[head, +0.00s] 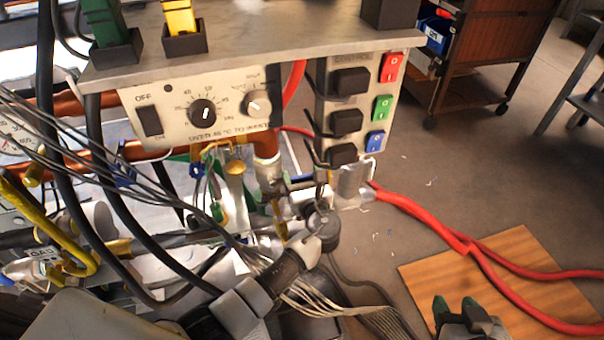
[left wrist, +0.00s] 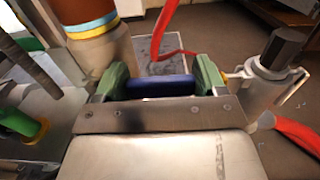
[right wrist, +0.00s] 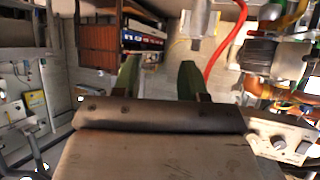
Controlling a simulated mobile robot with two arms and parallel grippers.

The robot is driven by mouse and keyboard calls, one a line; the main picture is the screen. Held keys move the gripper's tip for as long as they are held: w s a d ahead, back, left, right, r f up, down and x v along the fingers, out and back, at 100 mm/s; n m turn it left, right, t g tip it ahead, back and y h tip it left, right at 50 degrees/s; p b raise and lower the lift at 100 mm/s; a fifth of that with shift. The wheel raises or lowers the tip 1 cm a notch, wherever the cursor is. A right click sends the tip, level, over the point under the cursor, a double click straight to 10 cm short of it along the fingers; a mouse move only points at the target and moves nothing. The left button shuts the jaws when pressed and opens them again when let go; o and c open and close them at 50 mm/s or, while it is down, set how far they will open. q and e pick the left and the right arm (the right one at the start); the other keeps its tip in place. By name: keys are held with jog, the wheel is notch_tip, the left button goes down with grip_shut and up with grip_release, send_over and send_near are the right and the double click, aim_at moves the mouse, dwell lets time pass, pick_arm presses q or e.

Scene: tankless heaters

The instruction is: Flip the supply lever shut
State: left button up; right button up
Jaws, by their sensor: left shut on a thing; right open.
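A dark blue lever handle (left wrist: 160,86) lies between the green fingertips of my left gripper (left wrist: 160,80) in the left wrist view. Both fingers touch its ends, and the gripper is shut on it. In the head view my left arm reaches in at bottom centre, among the pipes under the control panel. The lever is hard to make out there. My right gripper (head: 458,305) is open and empty at the lower right of the head view, over a wooden board. Its two green fingertips stand apart in the right wrist view (right wrist: 158,80).
A control panel (head: 180,118) with knobs and a switch block (head: 352,105) hang above the pipes. Loose cables and hoses crowd the left. A red hose (head: 425,210) runs right over the wooden board (head: 520,262). A brown cart (head: 490,50) stands behind on open floor.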

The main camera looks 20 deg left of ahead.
pick_arm(q)
jog(key=o, duration=1.3)
jog(key=shift+s+d, duration=0.15)
jog(key=shift+s, duration=0.1)
jog(key=p+v, duration=0.2)
jog(key=v, duration=0.8)
pick_arm(e)
jog(key=s+d+f+g+h, duration=0.1)
jog(key=s+d+f+g, duration=0.1)
jog(key=s+f+g, duration=0.2)
jog(key=s+g, duration=0.2)
jog(key=s, duration=0.1)
jog(key=shift+d+h, duration=0.3)
jog(key=shift+d, duration=0.1)
pick_arm(q)
jog(key=shift+s+d, duration=0.1)
pick_arm(e)
jog(key=shift+s, duration=0.1)
